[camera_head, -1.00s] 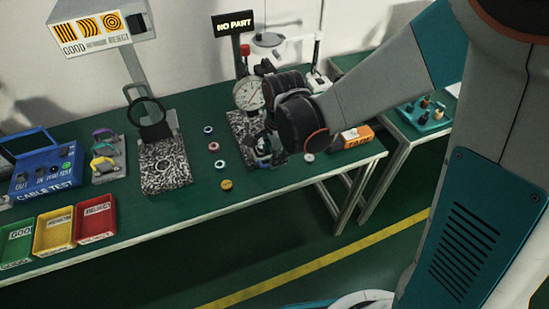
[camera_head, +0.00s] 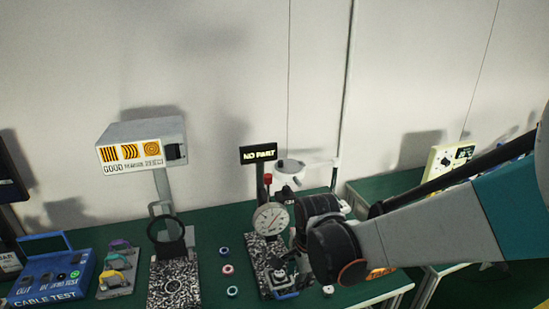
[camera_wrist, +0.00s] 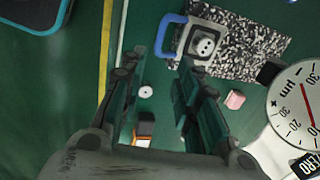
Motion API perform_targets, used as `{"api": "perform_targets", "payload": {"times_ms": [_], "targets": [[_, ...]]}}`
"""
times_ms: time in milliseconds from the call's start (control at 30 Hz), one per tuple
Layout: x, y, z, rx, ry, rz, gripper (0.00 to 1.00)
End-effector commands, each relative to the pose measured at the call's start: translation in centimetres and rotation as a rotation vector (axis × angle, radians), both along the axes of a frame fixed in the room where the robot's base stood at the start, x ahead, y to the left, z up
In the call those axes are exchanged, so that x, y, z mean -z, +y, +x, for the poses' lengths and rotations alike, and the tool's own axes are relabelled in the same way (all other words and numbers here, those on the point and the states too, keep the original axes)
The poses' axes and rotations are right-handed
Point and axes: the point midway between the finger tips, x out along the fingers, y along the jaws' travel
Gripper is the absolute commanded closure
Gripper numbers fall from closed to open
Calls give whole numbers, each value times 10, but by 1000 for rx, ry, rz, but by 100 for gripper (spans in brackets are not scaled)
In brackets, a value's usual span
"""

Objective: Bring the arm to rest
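My gripper (camera_wrist: 162,62) is open in the wrist view. Its two dark fingers stand apart with nothing between them. In the head view my arm reaches in from the right, and its wrist hides part of the gripper beside the dial gauge (camera_head: 271,219). The gauge dial also shows at the right of the wrist view (camera_wrist: 305,105). A speckled block (camera_head: 255,252) stands under the gauge, with a blue-handled fixture (camera_wrist: 203,42) on it. The fixture lies just right of my fingertips in the wrist view. I cannot tell whether they touch.
A lens stand (camera_head: 166,232) with a speckled base, a blue cable test box (camera_head: 52,278) and several small rings (camera_head: 228,269) stand on the green bench. A "NO PART" sign (camera_head: 258,153) rises behind the gauge. A white ring (camera_wrist: 146,92) and orange box (camera_wrist: 143,141) lie below my fingers.

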Motion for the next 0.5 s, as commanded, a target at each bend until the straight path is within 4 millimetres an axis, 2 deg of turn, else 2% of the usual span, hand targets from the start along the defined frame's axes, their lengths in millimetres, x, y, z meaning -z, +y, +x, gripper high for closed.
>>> {"api": "perform_targets", "payload": {"times_ms": [33, 100, 300, 500], "targets": [[-11, -18, 1, -3, -28, 6, 70], [-26, -32, -3, -60, -69, -1, 70], [-66, -55, -29, -302, -161, -77, 70], [-97, -78, -59, -536, -250, -177, 70]]}}
